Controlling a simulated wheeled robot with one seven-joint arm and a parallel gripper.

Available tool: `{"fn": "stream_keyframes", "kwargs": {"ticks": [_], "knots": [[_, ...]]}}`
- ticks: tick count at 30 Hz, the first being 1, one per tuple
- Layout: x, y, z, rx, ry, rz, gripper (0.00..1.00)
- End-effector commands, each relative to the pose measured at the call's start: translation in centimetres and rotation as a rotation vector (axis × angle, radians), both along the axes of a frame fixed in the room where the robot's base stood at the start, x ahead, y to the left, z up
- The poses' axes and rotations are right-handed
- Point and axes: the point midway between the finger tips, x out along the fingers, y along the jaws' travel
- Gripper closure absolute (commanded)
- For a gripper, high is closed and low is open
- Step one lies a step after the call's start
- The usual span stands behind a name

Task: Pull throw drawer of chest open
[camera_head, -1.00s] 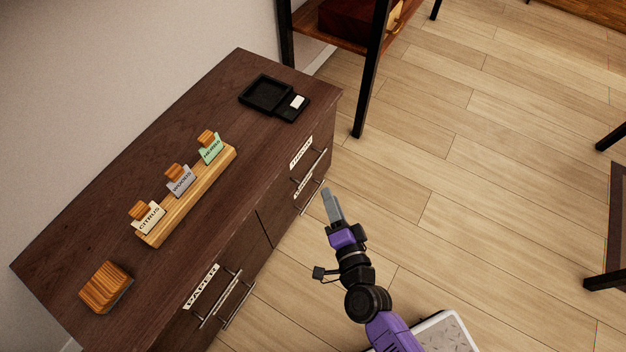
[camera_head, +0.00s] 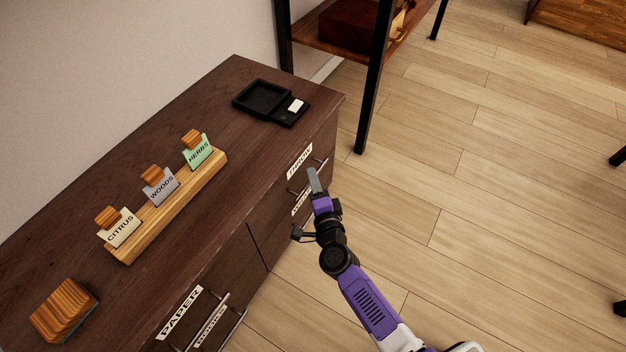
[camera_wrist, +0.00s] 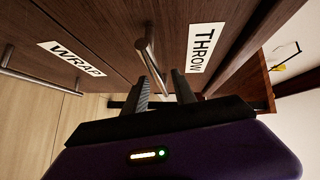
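The throw drawer (camera_wrist: 195,88) is in the dark wood chest (camera_head: 215,120), at its far right end in the head view, and looks shut. Its THROW label (camera_head: 299,162) shows in both views. Its metal bar handle (camera_wrist: 149,58) stands out from the front. My gripper (camera_head: 313,180) is at this handle. In the wrist view, the two fingers (camera_wrist: 164,88) are apart, and the lower end of the bar runs down between their tips. Contact with the bar cannot be told.
On the chest top are a black scale (camera_head: 270,101), a card rack (camera_head: 170,215) and a wooden block (camera_head: 64,308).

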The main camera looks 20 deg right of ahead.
Motion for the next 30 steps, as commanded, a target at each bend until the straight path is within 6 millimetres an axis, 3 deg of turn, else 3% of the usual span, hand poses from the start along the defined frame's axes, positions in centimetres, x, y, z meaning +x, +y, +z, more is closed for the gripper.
{"fn": "stream_keyframes", "kwargs": {"ticks": [4,13,14,18,19,30], "knots": [[1.12,-0.20,-0.22,-0.001,0.000,0.000,0.68],[1.33,-0.22,-0.20,-0.001,0.001,0.000,0.68],[1.33,-0.22,-0.20,-0.001,0.001,0.000,0.70],[1.32,-0.21,-0.20,0.000,0.001,0.000,0.97],[1.32,-0.21,-0.20,-0.001,0.001,0.000,1.00],[1.30,-0.21,-0.21,0.000,0.001,0.000,1.00]]}}
